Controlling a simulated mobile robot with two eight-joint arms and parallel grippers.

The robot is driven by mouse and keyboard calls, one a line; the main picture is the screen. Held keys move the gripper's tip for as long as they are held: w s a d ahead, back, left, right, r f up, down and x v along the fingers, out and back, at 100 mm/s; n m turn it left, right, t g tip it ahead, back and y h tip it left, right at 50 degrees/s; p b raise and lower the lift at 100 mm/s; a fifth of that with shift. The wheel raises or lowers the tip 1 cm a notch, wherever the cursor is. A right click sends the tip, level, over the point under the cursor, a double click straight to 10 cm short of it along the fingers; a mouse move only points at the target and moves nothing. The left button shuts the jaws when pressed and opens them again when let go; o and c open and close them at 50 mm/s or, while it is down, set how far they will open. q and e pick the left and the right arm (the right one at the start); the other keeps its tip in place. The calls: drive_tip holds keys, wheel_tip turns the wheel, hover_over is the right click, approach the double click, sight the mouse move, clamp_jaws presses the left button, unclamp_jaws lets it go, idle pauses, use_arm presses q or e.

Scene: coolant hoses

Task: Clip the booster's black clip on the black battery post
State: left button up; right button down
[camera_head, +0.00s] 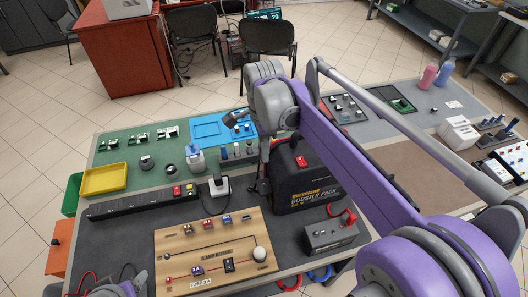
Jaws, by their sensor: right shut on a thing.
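The booster pack (308,187), a black case with yellow lettering and a red switch on top, stands on the bench at centre right. A small grey box (330,236), which looks like the battery, sits in front of it, with a red clip and cable (349,217) at its right end. The black post is too small to make out.
A wooden fuse board (215,252) lies left of the battery. A black power strip (140,204), a yellow tray (105,179) and a blue tray (209,129) are farther left and back. My right arm covers much of the right side.

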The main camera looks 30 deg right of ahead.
drive_tip(key=shift+r, duration=0.45)
use_arm(q)
drive_tip(key=shift+w+r, duration=0.2)
drive_tip(key=shift+r, duration=0.1)
use_arm(e)
drive_tip(key=shift+f, duration=0.15)
